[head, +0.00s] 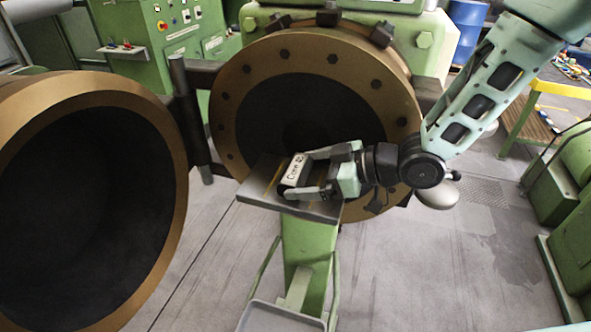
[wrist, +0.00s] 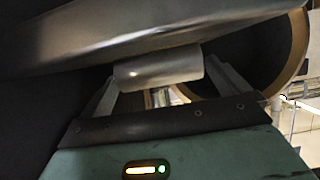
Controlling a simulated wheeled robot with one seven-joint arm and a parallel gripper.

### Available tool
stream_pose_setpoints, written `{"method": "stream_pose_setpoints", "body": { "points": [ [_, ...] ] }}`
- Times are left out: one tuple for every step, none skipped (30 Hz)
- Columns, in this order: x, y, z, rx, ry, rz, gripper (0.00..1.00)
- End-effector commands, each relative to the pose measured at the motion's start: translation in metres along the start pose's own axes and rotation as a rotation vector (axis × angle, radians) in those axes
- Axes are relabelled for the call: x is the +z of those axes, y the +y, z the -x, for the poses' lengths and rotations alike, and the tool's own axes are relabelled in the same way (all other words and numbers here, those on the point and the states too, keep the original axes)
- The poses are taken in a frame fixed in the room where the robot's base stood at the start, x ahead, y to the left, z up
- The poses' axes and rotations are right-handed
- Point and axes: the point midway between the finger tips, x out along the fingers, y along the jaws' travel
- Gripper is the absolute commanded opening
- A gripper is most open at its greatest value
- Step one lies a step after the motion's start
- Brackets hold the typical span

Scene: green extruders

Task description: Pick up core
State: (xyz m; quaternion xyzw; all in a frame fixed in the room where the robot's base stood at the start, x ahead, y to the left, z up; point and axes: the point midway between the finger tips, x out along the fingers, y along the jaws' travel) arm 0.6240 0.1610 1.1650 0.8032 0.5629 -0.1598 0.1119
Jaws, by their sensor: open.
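The core (head: 295,170) is a pale piece with dark lettering on its top, lying on a small grey platform (head: 262,190) in front of the large round flange. My gripper (head: 302,173) reaches in from the right, its fingers on either side of the core. In the wrist view the core (wrist: 160,68) shows as a smooth grey rounded piece between the two spread fingers of my gripper (wrist: 165,82). The gripper is open. I cannot tell whether either finger touches the core.
A brown-rimmed round flange (head: 232,92) with a dark centre stands right behind the platform. A big open ring (head: 172,150) is at the left. A green post (head: 308,250) holds up the platform, with a grey tray (head: 275,318) below.

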Motion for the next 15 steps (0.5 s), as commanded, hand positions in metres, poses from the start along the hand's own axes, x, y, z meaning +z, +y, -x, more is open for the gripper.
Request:
{"method": "stream_pose_setpoints", "body": {
  "points": [
    [-0.004,-0.001,-0.006,-0.004,-0.001,-0.002,1.00],
    [-0.004,0.000,-0.010,-0.003,-0.001,-0.003,1.00],
    [-0.003,0.000,-0.016,-0.004,0.000,-0.001,1.00],
    [-0.003,0.000,-0.019,-0.004,0.000,0.000,1.00],
    [-0.003,0.000,-0.022,-0.003,0.000,-0.002,1.00],
    [-0.002,0.000,-0.026,-0.002,0.000,-0.002,1.00],
    [-0.002,0.000,-0.027,-0.002,0.000,0.000,1.00],
    [-0.002,0.000,-0.029,-0.001,0.000,0.000,1.00],
    [-0.001,0.001,-0.030,-0.001,0.000,0.001,1.00],
    [-0.001,0.001,-0.030,-0.001,0.000,0.001,1.00],
    [-0.001,0.001,-0.030,0.000,0.000,0.001,1.00],
    [-0.001,0.001,-0.030,0.000,0.000,0.001,1.00],
    [0.000,0.001,-0.030,0.000,0.000,0.001,1.00],
    [0.000,0.001,-0.030,0.000,0.000,0.001,1.00],
    [0.000,0.001,-0.030,0.000,0.000,0.001,1.00]
  ]
}}
